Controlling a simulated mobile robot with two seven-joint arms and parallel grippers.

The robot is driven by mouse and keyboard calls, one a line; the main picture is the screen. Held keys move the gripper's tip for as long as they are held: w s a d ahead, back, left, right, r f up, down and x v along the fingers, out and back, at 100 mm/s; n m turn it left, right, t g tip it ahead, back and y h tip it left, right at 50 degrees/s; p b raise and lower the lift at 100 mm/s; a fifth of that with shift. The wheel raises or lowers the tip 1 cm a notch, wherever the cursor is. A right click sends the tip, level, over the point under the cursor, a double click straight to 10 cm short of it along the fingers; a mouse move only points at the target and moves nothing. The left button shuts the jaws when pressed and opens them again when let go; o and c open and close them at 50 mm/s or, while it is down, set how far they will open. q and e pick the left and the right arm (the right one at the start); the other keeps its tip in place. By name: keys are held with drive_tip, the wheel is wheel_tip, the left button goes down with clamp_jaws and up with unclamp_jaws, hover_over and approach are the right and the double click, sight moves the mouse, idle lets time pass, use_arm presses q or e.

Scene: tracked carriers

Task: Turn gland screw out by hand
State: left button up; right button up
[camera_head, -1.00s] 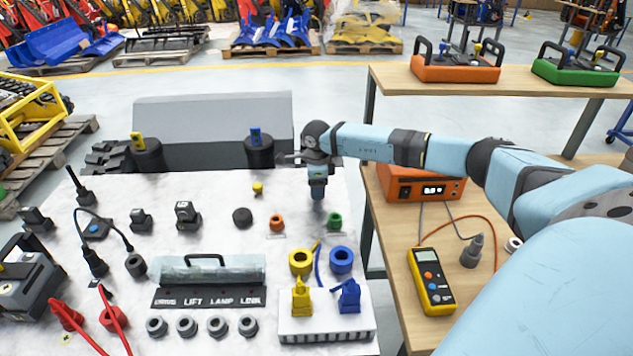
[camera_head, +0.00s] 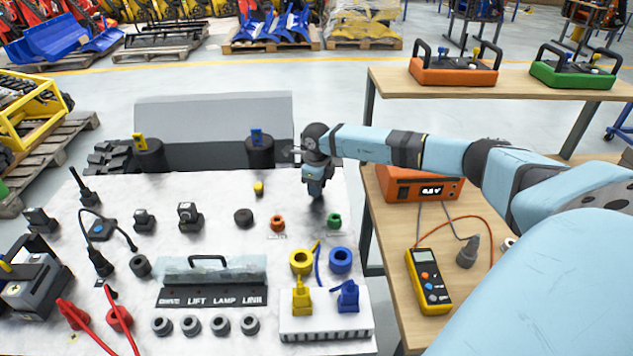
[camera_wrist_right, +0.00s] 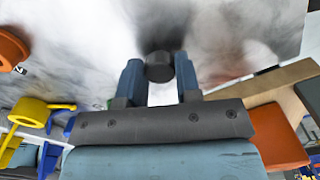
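My right gripper (camera_head: 316,190) points down over the right part of the white table top, between an orange ring (camera_head: 277,222) and a green ring (camera_head: 334,220). My left gripper is not in view.
A yellow ring (camera_head: 301,261) and a blue ring (camera_head: 340,260) lie nearer, behind a white block (camera_head: 325,327). A black knob (camera_head: 243,218) and a small yellow piece (camera_head: 258,188) are left of my gripper. A wooden bench (camera_head: 395,238) with a meter (camera_head: 429,282) stands right.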

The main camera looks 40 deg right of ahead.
drive_tip(key=shift+f+n+b, duration=0.15)
drive_tip(key=shift+n+b, duration=0.45)
drive_tip(key=shift+n, duration=0.5)
drive_tip(key=n+b, duration=0.1)
drive_tip(key=n, duration=0.3)
drive_tip(key=shift+n+b, duration=0.3)
drive_tip(key=n, duration=0.3)
drive_tip(key=shift+b, duration=0.35)
drive_tip(key=n+b, duration=0.1)
drive_tip(key=n, duration=0.1)
drive_tip(key=shift+n, duration=0.3)
drive_tip(key=n, duration=0.2)
drive_tip(key=shift+n+b, duration=0.4)
drive_tip(key=n, duration=0.4)
drive_tip(key=shift+b, duration=0.4)
drive_tip(key=shift+n, duration=0.3)
